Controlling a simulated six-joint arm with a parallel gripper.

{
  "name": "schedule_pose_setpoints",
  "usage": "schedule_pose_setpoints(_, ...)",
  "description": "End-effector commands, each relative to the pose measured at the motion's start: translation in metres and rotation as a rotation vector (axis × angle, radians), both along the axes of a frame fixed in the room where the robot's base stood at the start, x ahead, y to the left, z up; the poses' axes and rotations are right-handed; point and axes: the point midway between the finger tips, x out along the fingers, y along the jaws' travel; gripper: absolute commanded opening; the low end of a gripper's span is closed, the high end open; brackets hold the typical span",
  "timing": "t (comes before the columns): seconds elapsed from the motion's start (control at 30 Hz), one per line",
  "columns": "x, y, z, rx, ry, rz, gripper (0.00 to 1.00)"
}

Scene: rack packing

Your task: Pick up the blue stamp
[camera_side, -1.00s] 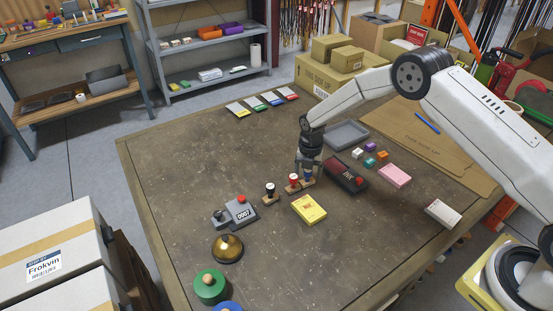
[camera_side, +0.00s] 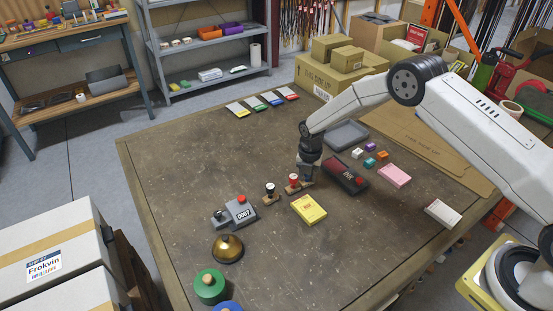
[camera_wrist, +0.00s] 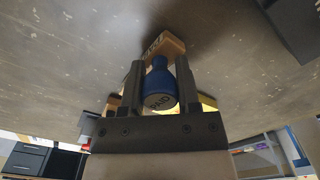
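The blue stamp shows in the wrist view as a blue rounded handle (camera_wrist: 160,82) with a "PAID" label on its end and a wooden base behind it. My gripper (camera_wrist: 162,68) has a finger on each side of the handle. Whether the fingers press on it is not clear. In the side view my gripper (camera_side: 307,174) points down over the stamp's place and mostly hides it.
A red-knobbed stamp (camera_side: 293,182) and a dark-knobbed stamp (camera_side: 270,190) stand just left. A numbering device (camera_side: 238,211) and brass bell (camera_side: 228,248) are further left.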

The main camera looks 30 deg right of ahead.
Motion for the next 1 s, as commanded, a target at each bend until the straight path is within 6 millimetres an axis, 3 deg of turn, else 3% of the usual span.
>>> schedule_pose_setpoints(0.57,0.001,0.000,0.008,0.000,-0.001,0.000,0.00)
schedule_pose_setpoints(0.8,0.001,0.000,0.032,0.000,-0.003,0.000,0.00)
schedule_pose_setpoints(1.0,-0.015,0.000,0.049,0.000,-0.001,0.000,0.00)
